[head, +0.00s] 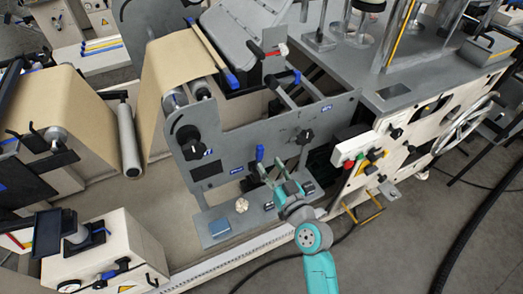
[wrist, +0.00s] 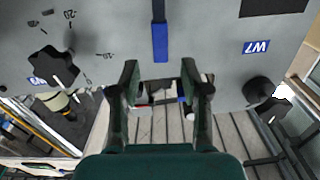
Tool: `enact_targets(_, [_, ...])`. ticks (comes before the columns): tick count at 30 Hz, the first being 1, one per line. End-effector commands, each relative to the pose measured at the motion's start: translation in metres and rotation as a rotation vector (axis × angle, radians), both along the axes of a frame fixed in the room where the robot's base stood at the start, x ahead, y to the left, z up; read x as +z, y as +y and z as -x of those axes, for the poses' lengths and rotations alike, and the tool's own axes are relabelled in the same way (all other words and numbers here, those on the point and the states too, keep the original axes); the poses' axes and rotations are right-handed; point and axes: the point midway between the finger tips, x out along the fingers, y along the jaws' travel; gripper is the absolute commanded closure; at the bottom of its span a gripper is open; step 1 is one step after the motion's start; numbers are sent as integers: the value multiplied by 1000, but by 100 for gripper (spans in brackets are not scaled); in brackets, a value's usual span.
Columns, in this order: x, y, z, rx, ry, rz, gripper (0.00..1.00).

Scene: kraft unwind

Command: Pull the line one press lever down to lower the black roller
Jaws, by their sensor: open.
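A lever with a blue grip (head: 260,153) stands on the grey side plate of the press, close to my gripper. In the wrist view a blue-gripped lever (wrist: 160,42) hangs against the grey plate, centred just beyond the fingertips. My gripper (head: 275,172) is open and empty in front of the plate; its two dark fingers (wrist: 160,78) show in the wrist view with a gap between them. I cannot tell whether it touches the lever. The black roller cannot be made out clearly in either view.
Black knobs (head: 190,142) (wrist: 52,68) sit on the grey plate. A blue block (head: 219,228) and a pale round piece (head: 241,205) lie on the ledge below. A control box with coloured buttons (head: 352,148) stands at right. Grey floor (head: 400,250) is open at lower right.

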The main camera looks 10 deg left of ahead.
Motion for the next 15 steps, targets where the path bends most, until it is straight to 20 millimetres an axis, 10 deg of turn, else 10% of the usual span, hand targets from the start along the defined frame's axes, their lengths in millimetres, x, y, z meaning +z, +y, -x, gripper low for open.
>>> enact_targets(15, [0,38,-56,-1,0,0,54])
